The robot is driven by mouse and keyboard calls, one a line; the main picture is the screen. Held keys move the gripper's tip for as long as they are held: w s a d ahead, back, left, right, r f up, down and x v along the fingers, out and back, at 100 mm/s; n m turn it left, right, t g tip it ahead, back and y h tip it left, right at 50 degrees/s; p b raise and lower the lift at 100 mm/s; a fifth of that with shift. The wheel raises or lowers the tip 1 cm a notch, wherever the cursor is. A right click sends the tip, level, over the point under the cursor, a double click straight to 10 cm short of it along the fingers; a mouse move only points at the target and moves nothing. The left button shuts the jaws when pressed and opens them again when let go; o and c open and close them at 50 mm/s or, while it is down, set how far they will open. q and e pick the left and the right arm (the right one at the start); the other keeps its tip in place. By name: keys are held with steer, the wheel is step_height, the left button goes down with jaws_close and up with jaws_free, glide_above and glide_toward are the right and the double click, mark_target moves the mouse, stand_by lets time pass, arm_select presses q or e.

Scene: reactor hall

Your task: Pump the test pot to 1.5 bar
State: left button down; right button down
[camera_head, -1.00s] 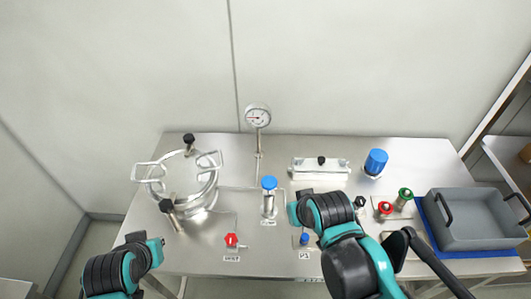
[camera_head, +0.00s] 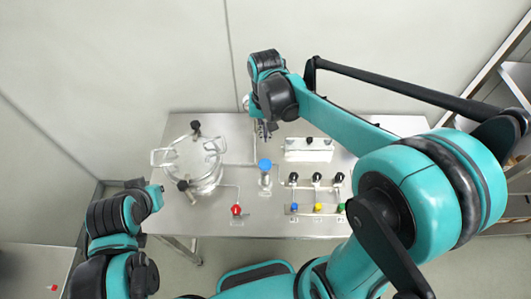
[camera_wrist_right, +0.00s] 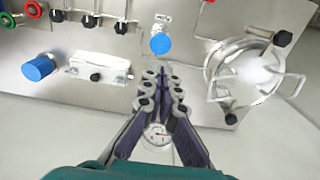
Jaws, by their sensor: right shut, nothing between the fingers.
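The test pot (camera_head: 205,172), a round metal vessel with looped handles and black clamp knobs, stands on the left of the steel table; the right wrist view shows it on the right (camera_wrist_right: 255,78). The blue-topped pump (camera_head: 264,165) stands upright right of the pot, also visible in the wrist view (camera_wrist_right: 161,43). The round gauge (camera_wrist_right: 157,134) shows beyond my right fingers; its reading is illegible, and the gripper mostly covers it in the head view. My right gripper (camera_head: 265,130) is shut and empty, above the table behind the pump. My left gripper (camera_head: 156,194) is left of the pot, its fingers unclear.
A red valve knob (camera_head: 236,210) sits in front of the pot. A panel with black knobs (camera_head: 317,177) and coloured knobs (camera_head: 318,208) is right of the pump. A blue cylinder (camera_wrist_right: 38,68) shows in the wrist view. My right arm hides the table's right side.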

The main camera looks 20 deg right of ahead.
mark_target(266, 164)
steer(key=shift+f, duration=0.1)
step_height(266, 164, down, 14)
steer(key=shift+r+b, duration=0.1)
steer(key=shift+b, duration=0.5)
stand_by(0.4)
step_height(266, 164, down, 4)
steer(key=b, duration=0.4)
steer(key=shift+f, duration=0.2)
steer(key=shift+s+r, duration=0.1)
steer(key=shift+s, duration=0.05)
